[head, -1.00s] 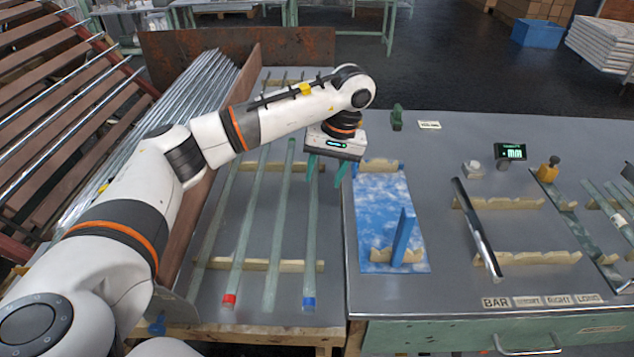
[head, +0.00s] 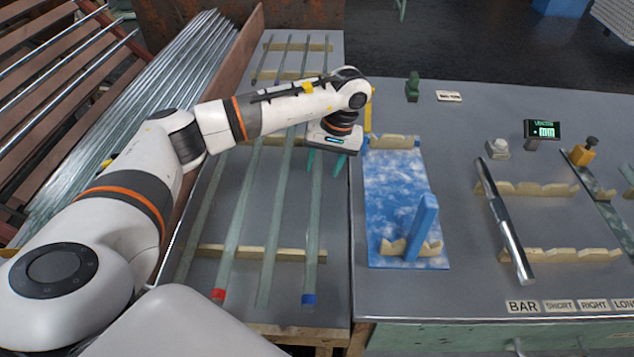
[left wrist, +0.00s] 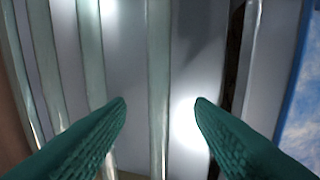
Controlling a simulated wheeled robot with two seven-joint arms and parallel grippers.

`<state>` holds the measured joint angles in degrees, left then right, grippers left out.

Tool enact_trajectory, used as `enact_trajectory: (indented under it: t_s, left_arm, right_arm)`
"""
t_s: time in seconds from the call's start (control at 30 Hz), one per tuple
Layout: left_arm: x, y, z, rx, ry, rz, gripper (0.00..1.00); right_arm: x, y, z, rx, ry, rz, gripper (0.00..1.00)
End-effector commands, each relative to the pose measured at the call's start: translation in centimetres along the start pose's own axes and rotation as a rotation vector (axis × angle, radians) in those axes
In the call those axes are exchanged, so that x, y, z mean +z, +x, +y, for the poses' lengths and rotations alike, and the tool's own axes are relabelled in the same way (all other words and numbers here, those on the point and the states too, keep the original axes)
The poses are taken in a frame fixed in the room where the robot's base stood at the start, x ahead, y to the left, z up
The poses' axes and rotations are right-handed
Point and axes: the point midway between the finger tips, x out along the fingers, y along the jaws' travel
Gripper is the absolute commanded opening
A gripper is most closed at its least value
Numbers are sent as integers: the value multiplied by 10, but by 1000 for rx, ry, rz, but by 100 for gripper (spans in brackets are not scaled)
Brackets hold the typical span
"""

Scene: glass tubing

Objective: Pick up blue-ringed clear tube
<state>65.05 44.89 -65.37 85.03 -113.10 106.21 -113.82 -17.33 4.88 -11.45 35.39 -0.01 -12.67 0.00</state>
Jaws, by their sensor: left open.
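The blue-ringed clear tube (head: 312,235) lies lengthwise on wooden rests, rightmost of several clear tubes, with its blue ring (head: 308,299) at the near end. My left gripper (head: 325,166) is over the far part of this tube, open and empty, fingers pointing down. In the left wrist view, a clear tube (left wrist: 158,80) runs between the two green fingers (left wrist: 160,108), apart from both; it appears to be the rightmost one, though no ring shows there. A red-ringed tube (head: 232,235) lies further left. My right gripper is not in view.
Wooden rests (head: 225,251) carry the tubes. A brown board (head: 225,75) stands along the left side. On the right bench are a blue cloud-patterned mat (head: 395,190), a blue upright piece (head: 423,228) and a metal bar (head: 503,220) on notched rests.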

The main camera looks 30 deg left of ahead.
Motion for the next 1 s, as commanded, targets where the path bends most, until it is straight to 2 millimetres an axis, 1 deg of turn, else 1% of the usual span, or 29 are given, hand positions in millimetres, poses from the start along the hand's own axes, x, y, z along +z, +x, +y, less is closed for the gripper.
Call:
enact_trajectory:
  t_s: [0.1, 0.2, 0.3, 0.4, 0.57, 0.6, 0.67, 0.8, 0.87, 0.9, 1.0]
  left_arm:
    - [-1, 18, 1, 3, -1, 5, 48]
    - [-1, 34, 1, 3, -1, 5, 48]
    - [-1, 43, 1, 2, -1, 3, 48]
    - [-1, 47, 1, 1, 0, 1, 48]
    - [0, 47, 1, 1, 0, 1, 48]
    - [0, 47, 1, 1, 0, 1, 45]
    - [0, 47, 1, 1, 0, 1, 35]
    - [-1, 47, 1, 1, 0, 1, 12]
    - [-1, 47, 1, 1, 0, 1, 2]
    - [0, 47, 1, 1, 0, 1, 0]
    - [0, 47, 1, 1, 0, 1, 0]
  right_arm:
    - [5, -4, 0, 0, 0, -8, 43]
    - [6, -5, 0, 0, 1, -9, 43]
    - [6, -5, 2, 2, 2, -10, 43]
    - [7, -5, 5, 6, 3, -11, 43]
    - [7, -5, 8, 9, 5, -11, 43]
    - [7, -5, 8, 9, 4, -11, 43]
    - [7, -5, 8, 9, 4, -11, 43]
    - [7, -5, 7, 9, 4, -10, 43]
    - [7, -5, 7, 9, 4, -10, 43]
    - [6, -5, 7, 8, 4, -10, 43]
    - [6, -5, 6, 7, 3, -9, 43]
